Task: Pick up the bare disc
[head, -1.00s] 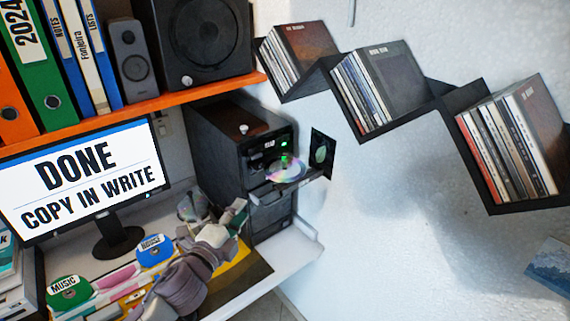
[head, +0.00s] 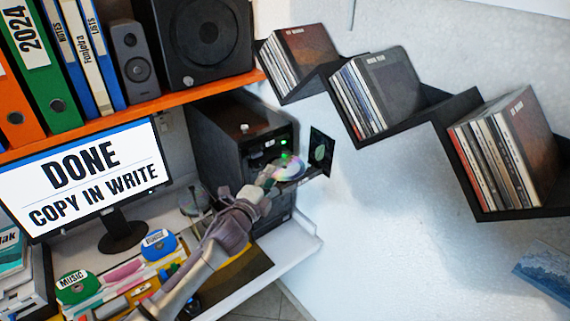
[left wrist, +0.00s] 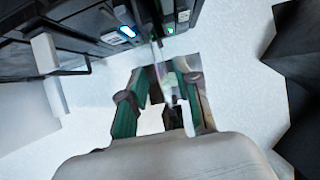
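The bare disc (head: 290,167), shiny and rainbow-tinted, lies on the drawn-out tray of the black computer tower (head: 235,145). My left gripper (head: 268,177) is at the disc's left edge in the head view, partly overlapping it. In the left wrist view my left gripper (left wrist: 163,78) has its two teal-lined fingers apart, with a blurred pale strip, seemingly the disc nearly edge-on, between them. I cannot tell whether the fingers touch it. My right gripper is not in view.
The black zigzag shelf (head: 425,122) holds cased discs on the right wall. The monitor (head: 85,178) reads "DONE COPY IN WRITE". Labelled discs (head: 158,245) stand on the desk.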

